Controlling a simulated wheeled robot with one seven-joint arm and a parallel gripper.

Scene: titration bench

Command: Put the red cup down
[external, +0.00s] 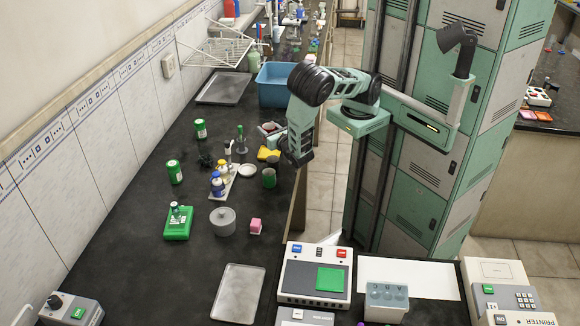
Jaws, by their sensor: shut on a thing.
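My gripper (296,158) is at the end of my bent arm, low over the right edge of the dark bench. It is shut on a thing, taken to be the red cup. Its fingertips are small and dark here, and the cup cannot be made out clearly between them. A small grey and reddish patch (269,128) shows just left of my wrist; I cannot tell whether it is part of the cup. A green cup (269,178) stands upright on the bench, left of and below my gripper.
A yellow item (267,153) and a white dish (247,171) lie close left of my gripper. Bottles stand on a white rack (226,188). A blue bin (273,91) stands behind.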

